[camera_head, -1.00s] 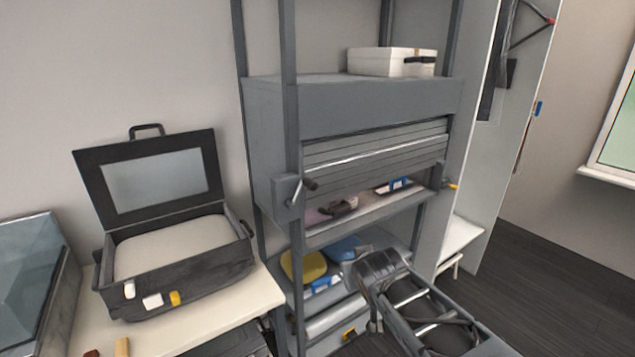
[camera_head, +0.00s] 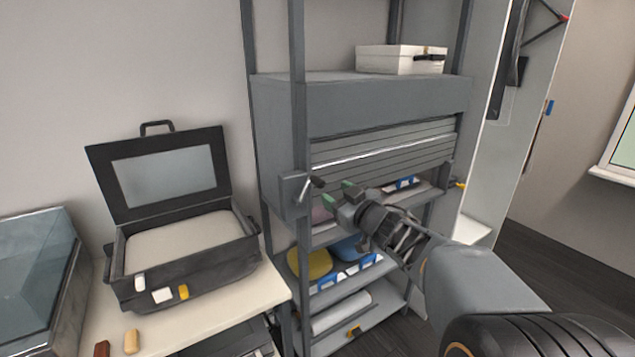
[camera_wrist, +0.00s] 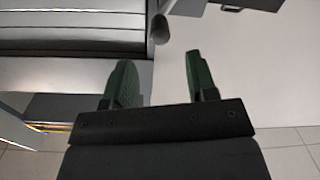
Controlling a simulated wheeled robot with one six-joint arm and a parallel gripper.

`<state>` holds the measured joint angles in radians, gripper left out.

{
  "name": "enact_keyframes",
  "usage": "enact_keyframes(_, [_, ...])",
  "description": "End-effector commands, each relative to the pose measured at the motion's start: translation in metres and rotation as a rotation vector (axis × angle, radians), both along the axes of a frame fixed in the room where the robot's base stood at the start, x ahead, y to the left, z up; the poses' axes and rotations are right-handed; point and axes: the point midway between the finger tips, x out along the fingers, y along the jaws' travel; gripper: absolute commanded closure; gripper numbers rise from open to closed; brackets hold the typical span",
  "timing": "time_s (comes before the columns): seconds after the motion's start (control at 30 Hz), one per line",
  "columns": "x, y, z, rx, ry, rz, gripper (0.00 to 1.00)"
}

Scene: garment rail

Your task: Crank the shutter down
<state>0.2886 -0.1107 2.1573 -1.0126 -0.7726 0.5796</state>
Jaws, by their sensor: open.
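The grey slatted shutter (camera_head: 385,152) hangs partly lowered in the grey cabinet on the rack, with an open gap below it. The crank (camera_head: 311,185) sits on a small box at the cabinet's left front post, its dark handle knob pointing up and outward. My gripper (camera_head: 337,192) is open, just right of the crank and in front of the gap, apart from the handle. In the wrist view the green fingertips (camera_wrist: 157,80) are spread, and the crank handle (camera_wrist: 160,30) lies beyond them, between their lines. The shutter slats (camera_wrist: 70,35) show at the upper left.
Shelves below hold a yellow item (camera_head: 312,262), a blue item and white-blue boxes. A white box (camera_head: 400,59) stands on top of the cabinet. An open black case (camera_head: 180,250) sits on the table at left. A white panel stands close on the right.

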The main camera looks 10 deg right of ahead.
Motion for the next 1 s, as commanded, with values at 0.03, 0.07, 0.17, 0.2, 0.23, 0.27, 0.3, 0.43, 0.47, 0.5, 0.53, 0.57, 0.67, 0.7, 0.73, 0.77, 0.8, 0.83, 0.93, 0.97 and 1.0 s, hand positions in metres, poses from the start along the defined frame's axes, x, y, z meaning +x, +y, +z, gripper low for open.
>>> enact_keyframes(0.03, [0.011,0.005,0.0,0.001,0.003,0.005,0.48])
enact_keyframes(0.07, [0.016,0.007,0.0,0.002,0.002,0.004,0.48])
enact_keyframes(0.17, [0.034,0.013,0.0,0.001,0.002,0.003,0.48])
enact_keyframes(0.2, [0.04,0.015,0.0,0.0,0.002,0.003,0.48])
enact_keyframes(0.23, [0.045,0.017,0.0,0.0,0.002,0.002,0.48])
enact_keyframes(0.27, [0.049,0.018,0.0,0.001,0.002,0.002,0.48])
enact_keyframes(0.3, [0.055,0.02,0.0,0.0,0.003,0.001,0.48])
enact_keyframes(0.43, [0.069,0.025,0.0,0.001,0.001,0.001,0.48])
enact_keyframes(0.47, [0.071,0.026,0.0,0.001,0.001,0.0,0.48])
enact_keyframes(0.5, [0.074,0.027,0.0,0.0,0.001,0.0,0.48])
enact_keyframes(0.53, [0.076,0.027,0.0,0.0,0.001,0.0,0.48])
enact_keyframes(0.57, [0.077,0.028,0.0,-0.001,0.002,-0.002,0.48])
enact_keyframes(0.67, [0.081,0.029,0.0,-0.001,0.002,-0.002,0.48])
enact_keyframes(0.7, [0.082,0.029,0.0,0.0,0.001,-0.001,0.48])
enact_keyframes(0.73, [0.082,0.029,0.0,0.0,0.0,-0.002,0.48])
enact_keyframes(0.77, [0.082,0.03,0.0,0.0,0.0,-0.002,0.48])
enact_keyframes(0.8, [0.083,0.03,0.0,0.0,0.0,-0.002,0.48])
enact_keyframes(0.83, [0.083,0.03,0.0,0.0,0.0,-0.002,0.48])
enact_keyframes(0.93, [0.082,0.03,0.0,0.0,0.0,-0.002,0.48])
enact_keyframes(0.97, [0.082,0.03,0.0,0.0,0.0,-0.002,0.48])
enact_keyframes(1.0, [0.082,0.03,0.0,0.0,0.0,-0.002,0.5])
